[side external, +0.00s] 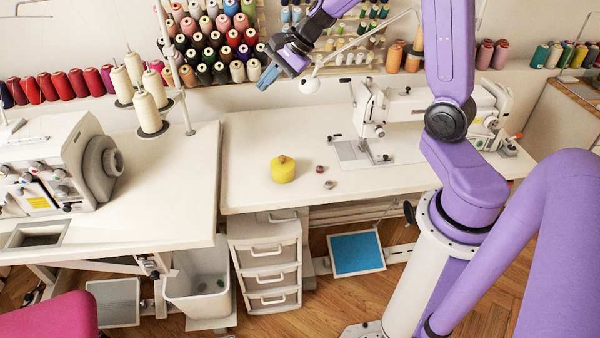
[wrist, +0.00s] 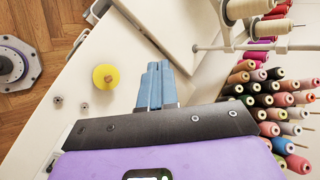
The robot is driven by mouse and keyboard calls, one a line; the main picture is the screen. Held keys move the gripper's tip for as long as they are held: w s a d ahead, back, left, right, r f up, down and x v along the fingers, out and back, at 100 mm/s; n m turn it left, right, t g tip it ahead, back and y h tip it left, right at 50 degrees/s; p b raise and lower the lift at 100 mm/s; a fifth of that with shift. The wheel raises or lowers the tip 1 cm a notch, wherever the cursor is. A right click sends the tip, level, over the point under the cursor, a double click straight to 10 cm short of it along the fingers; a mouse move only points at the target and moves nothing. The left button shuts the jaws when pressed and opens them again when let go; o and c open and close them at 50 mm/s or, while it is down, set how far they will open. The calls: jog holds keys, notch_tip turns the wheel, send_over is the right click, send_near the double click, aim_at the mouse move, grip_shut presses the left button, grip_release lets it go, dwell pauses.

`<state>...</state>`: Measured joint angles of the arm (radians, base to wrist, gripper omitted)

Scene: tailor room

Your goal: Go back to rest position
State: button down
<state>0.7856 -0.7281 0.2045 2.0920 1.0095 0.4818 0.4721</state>
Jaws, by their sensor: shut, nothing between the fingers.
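My gripper (side external: 267,77) is raised high above the back of the white sewing table (side external: 240,190), in front of the thread rack. Its blue fingers are together with nothing between them. In the wrist view the shut fingers (wrist: 155,75) reach out over the tabletop. A yellow spool (side external: 283,169) stands on the table, well below my gripper and apart from it. It also shows in the wrist view (wrist: 106,77), left of the fingers. Two small round pieces, one reddish (side external: 320,169) and one grey (side external: 328,184), lie to its right.
A white sewing machine (side external: 375,110) stands at the table's right. An overlock machine (side external: 60,165) is on the left table. A thread stand (side external: 150,112) with cones rises near my gripper's left. A thread rack (side external: 215,40) covers the wall behind. The table's front left is clear.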

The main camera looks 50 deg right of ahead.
jog(key=s+a+n+g, duration=0.5)
jog(key=s+a+n, duration=0.8)
jog(key=s, duration=0.5)
jog(key=s+d+n+h, duration=0.2)
jog(key=s+n, duration=0.5)
jog(key=s, duration=0.1)
jog(key=s+d+f+n+g+h, duration=0.1)
jog(key=s+n+h, duration=0.1)
jog(key=s+n, duration=0.5)
jog(key=shift+s+d+f+n, duration=0.3)
jog(key=shift+s+d+n, duration=0.05)
jog(key=shift+n, duration=0.25)
